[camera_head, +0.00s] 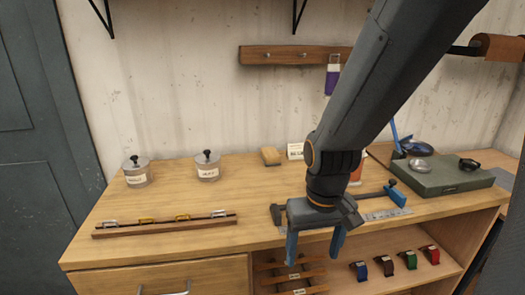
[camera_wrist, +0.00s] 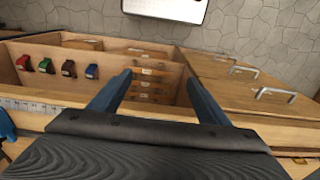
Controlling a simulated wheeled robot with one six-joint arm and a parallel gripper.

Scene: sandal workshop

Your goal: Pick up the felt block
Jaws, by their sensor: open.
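A small tan block (camera_head: 271,156), which looks like the felt block, lies at the back of the wooden workbench in the head view, between a lidded jar and a small white card. My gripper (camera_head: 315,252) is open and empty, pointing down at the bench's front edge, in front of and to the right of the block and well apart from it. In the wrist view my open gripper (camera_wrist: 155,82) has the bench's front and lower shelf beyond its fingers. The block does not show in the wrist view.
Two lidded jars (camera_head: 207,167) stand left of the block. A wooden rack (camera_head: 165,227) lies along the bench's front left. A blue-ended clamp (camera_head: 394,193) and a ruler lie right of my gripper. A green box (camera_head: 440,177) stands at the right. The bench's middle left is clear.

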